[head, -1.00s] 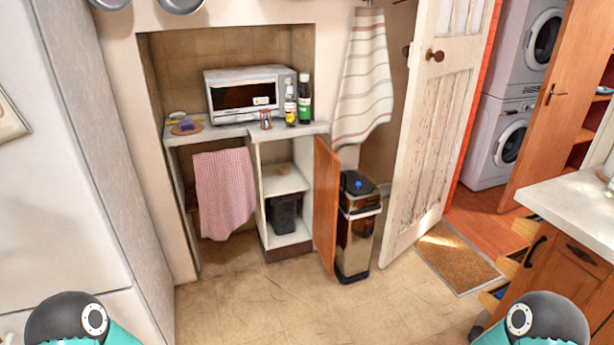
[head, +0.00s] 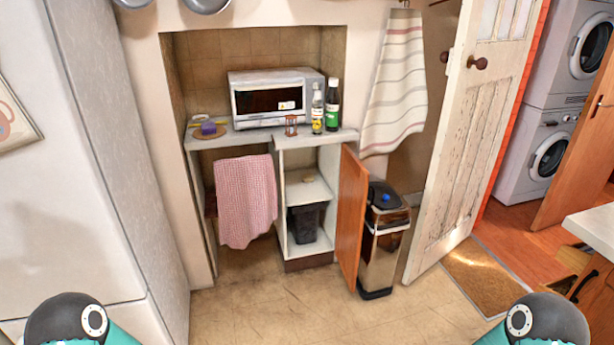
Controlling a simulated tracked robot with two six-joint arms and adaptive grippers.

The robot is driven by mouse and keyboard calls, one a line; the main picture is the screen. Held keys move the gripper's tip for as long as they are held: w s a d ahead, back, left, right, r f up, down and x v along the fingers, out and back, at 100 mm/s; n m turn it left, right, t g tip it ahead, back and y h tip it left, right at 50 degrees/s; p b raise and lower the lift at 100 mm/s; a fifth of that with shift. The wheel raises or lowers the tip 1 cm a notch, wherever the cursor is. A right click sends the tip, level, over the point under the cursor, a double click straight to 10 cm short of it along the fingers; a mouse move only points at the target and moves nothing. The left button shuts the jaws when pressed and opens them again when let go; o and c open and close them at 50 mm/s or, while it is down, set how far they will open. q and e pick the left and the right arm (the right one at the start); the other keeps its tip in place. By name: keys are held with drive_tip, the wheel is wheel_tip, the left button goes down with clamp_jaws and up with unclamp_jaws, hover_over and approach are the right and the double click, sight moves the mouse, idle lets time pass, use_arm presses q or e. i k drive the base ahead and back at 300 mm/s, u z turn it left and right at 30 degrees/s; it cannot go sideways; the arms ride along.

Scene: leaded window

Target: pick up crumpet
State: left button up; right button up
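A small tan round item (head: 308,178), which may be the crumpet, lies on the upper shelf inside the open low cabinet; it is too small to be sure. The shelf (head: 306,192) is white and holds nothing else that I can see. Neither of my grippers is in view; only dark rounded joints of my two arms show at the bottom left and bottom right corners.
The orange cabinet door (head: 351,220) stands open beside a bin (head: 383,245). A black container (head: 305,222) sits below the shelf. Bottles (head: 332,105) and a microwave (head: 275,98) stand on the counter. A checked towel (head: 246,200) hangs left. The floor (head: 290,310) in front is clear.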

sight(308, 178)
drive_tip(key=z, duration=0.2)
drive_tip(key=i, duration=0.65)
drive_tip(key=u, duration=1.5)
drive_tip(key=i, duration=0.8)
drive_tip(key=u, duration=1.85)
drive_tip(key=i, duration=0.1)
drive_tip(key=z, duration=3.4)
drive_tip(key=i, duration=0.75)
drive_tip(key=z, duration=0.05)
